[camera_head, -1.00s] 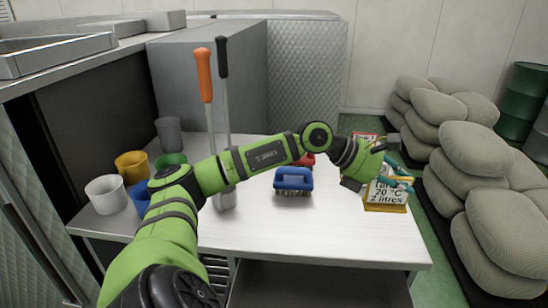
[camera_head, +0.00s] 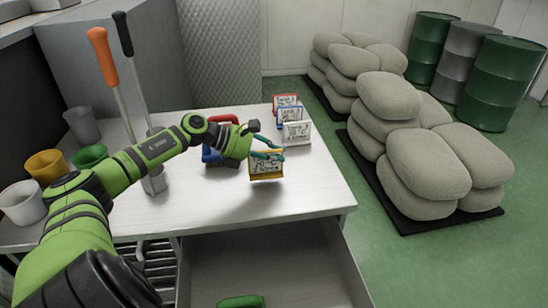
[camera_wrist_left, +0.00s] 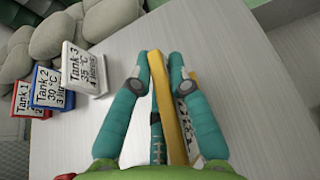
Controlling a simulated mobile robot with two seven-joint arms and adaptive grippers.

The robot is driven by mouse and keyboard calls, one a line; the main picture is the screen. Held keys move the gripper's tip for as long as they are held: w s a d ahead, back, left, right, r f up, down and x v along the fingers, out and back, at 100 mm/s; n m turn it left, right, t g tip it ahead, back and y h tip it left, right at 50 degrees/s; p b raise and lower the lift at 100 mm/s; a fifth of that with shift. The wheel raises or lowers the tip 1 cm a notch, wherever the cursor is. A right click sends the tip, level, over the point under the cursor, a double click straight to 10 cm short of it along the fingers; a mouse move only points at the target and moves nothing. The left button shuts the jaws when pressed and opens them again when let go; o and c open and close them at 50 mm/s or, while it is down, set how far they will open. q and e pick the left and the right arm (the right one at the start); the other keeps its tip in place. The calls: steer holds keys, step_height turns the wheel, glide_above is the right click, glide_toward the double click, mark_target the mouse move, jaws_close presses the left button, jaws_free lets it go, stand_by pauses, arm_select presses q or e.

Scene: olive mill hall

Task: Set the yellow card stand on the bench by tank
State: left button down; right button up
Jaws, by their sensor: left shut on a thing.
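The yellow card stand (camera_head: 266,178) is at the right part of the white bench (camera_head: 215,205), its lettered face partly covered by my fingers. My left gripper (camera_head: 270,156) is shut on its upper part. In the left wrist view the yellow stand (camera_wrist_left: 172,95) shows edge-on between the teal fingers (camera_wrist_left: 160,75). I cannot tell whether its base touches the bench. Behind it stand a white Tank 3 card (camera_head: 296,133), a blue Tank 2 card (camera_head: 289,114) and a red Tank 1 card (camera_head: 286,101) in a row. My right gripper is not in view.
A blue brush (camera_head: 212,155) sits behind my left arm. Coloured cups (camera_head: 45,164) and a metal holder with long-handled tools (camera_head: 154,182) stand at the left. An open drawer (camera_head: 265,262) holds a green thing (camera_head: 240,301). Sacks (camera_head: 395,130) lie to the right.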

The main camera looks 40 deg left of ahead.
arm_select(q)
step_height(320, 180, down, 2)
steer(key=shift+f, duration=0.35)
steer(key=c, duration=1.2)
jaws_free()
steer(key=shift+r, duration=0.15)
steer(key=shift+r+p, duration=0.25)
steer(key=shift+p, duration=0.1)
steer(key=shift+s+a, duration=0.25)
steer(key=p+v, duration=0.3)
steer(key=v, duration=0.2)
steer(key=shift+s+a+r+p, duration=0.15)
steer(key=shift+r+p, duration=0.15)
steer(key=shift+p, duration=0.1)
steer(key=shift+s+a+p, duration=0.35)
steer(key=shift+s, duration=0.1)
